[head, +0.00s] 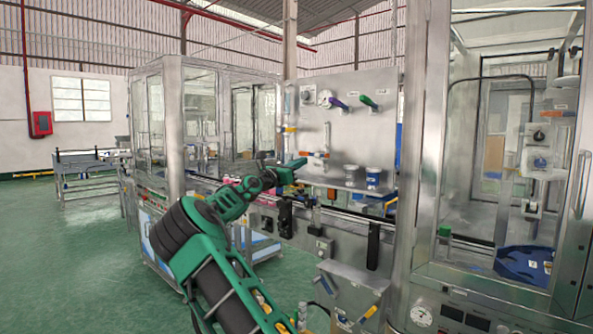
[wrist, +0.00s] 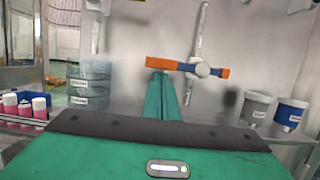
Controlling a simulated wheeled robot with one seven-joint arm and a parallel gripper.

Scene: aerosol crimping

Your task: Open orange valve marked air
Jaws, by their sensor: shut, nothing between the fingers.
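An orange valve handle (wrist: 215,71) with a pale round hub and blue parts sits on a vertical metal pipe (wrist: 195,40) in the wrist view. The handle lies nearly level, across the pipe. It also shows small in the head view, as an orange valve (head: 318,154) on the steel panel. My green gripper (wrist: 165,92) is shut and empty, its tips just below the handle's left end; I cannot tell if they touch it. In the head view my gripper (head: 300,163) is just left of the valve. No "air" label is readable.
A grey cup (wrist: 255,107) and a blue cup (wrist: 290,113) stand on the shelf at the right. Stacked grey containers (wrist: 88,85) and pink-and-white cans (wrist: 25,105) are at the left. Purple (head: 338,103) and green (head: 368,101) handles are higher on the panel.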

